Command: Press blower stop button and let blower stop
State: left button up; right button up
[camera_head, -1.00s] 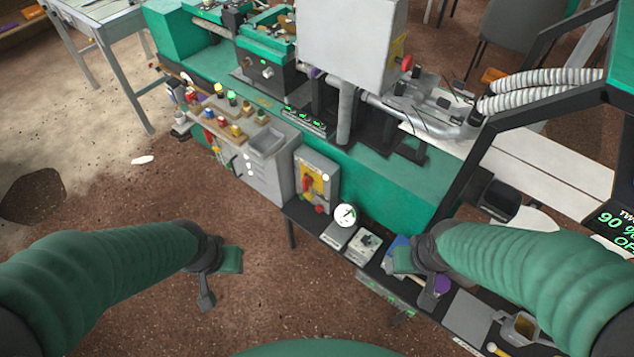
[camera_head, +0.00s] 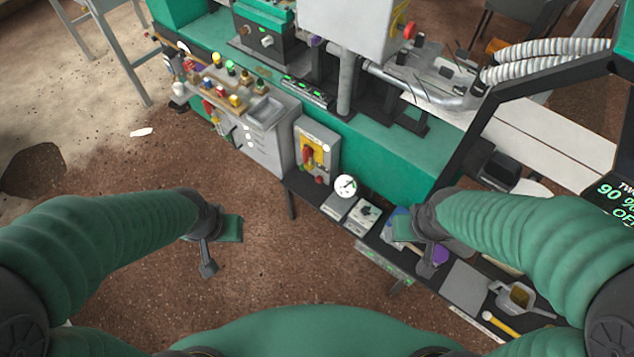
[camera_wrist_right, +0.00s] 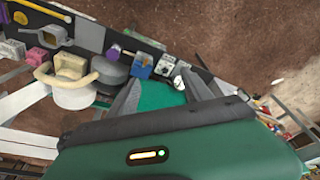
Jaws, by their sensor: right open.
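A grey switch box with a yellow plate and a red rotary handle (camera_head: 308,156) is mounted on the front of the green machine. Small buttons, one red (camera_head: 319,180), sit below the handle. To its left a grey control console (camera_head: 262,112) carries several coloured knobs and buttons. I cannot read which one is the blower stop. My left gripper (camera_head: 219,248) is open and empty, in front of the machine, apart from it. My right gripper (camera_head: 413,246) is open and empty above the black shelf; its two spread fingers show in the right wrist view (camera_wrist_right: 163,95).
A black shelf (camera_head: 330,207) with a round white gauge (camera_head: 345,186), small boxes and a jug (camera_head: 516,298) runs along the machine's front right. Corrugated hoses (camera_head: 545,60) and a black frame stand at right. Brown floor (camera_head: 270,270) between my arms is clear.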

grip_shut()
dwell(1.5)
